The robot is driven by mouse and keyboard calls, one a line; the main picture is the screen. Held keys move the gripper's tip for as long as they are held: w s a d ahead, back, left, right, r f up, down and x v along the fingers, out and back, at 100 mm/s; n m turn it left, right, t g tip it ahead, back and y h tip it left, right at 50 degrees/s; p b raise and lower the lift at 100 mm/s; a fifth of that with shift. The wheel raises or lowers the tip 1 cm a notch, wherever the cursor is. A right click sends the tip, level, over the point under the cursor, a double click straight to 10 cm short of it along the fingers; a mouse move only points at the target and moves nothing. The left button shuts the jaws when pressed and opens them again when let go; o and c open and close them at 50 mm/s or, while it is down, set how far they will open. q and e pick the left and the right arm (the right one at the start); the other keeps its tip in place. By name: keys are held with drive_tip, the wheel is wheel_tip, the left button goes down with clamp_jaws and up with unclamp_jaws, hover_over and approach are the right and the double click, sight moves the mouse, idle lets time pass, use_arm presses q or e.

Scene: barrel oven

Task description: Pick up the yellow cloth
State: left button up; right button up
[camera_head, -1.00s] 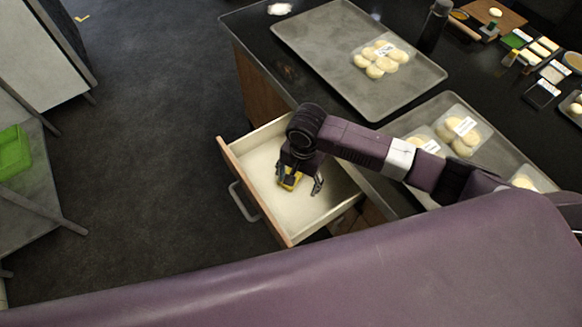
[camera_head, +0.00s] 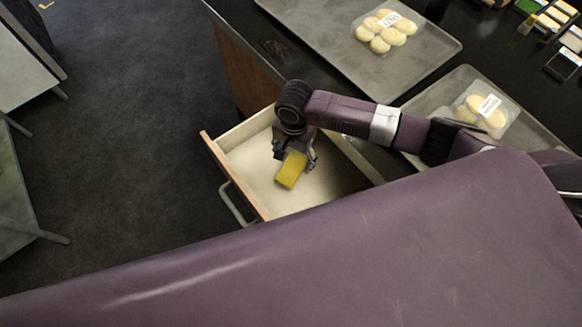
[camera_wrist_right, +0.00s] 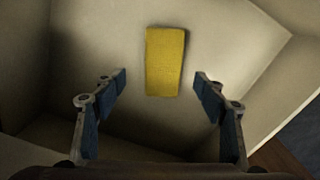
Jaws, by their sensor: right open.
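The yellow cloth (camera_head: 291,170) is a small folded rectangle lying on the floor of the open drawer (camera_head: 328,180). My right gripper (camera_head: 295,158) is inside the drawer area, at the far end of the cloth in the head view, and partly covers the view there. In the right wrist view the cloth (camera_wrist_right: 165,62) lies ahead of and between the two fingers of the gripper (camera_wrist_right: 160,82), which are wide apart and touch nothing. The gap in depth between fingertips and cloth is hard to tell. My left gripper is not in view.
The drawer's wooden front (camera_head: 236,178) and handle (camera_head: 236,205) face left. Grey trays (camera_head: 430,62) with packaged dough (camera_head: 384,32) sit on the dark counter (camera_head: 240,18). My purple body fills the foreground.

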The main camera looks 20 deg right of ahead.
drive_tip(key=f, duration=0.5)
drive_tip(key=shift+w+a+f, duration=0.2)
drive_tip(key=shift+a+f, duration=0.05)
drive_tip(key=shift+f, duration=0.15)
drive_tip(key=c, duration=1.1)
drive_tip(key=shift+c, duration=0.2)
drive_tip(key=shift+r, duration=0.1)
wheel_tip(320, 180, up, 19)
wheel_tip(320, 180, up, 9)
drive_tip(key=n, duration=0.4)
hover_over(292, 168)
drive_tip(key=s+d, duration=0.2)
drive_tip(key=s+d+r+n, duration=0.3)
drive_tip(key=s+r+n, duration=0.2)
drive_tip(key=s+r, duration=0.1)
drive_tip(key=shift+s+d+r+n, duration=0.15)
drive_tip(key=shift+s+r+n, duration=0.15)
drive_tip(key=shift+r, duration=0.5)
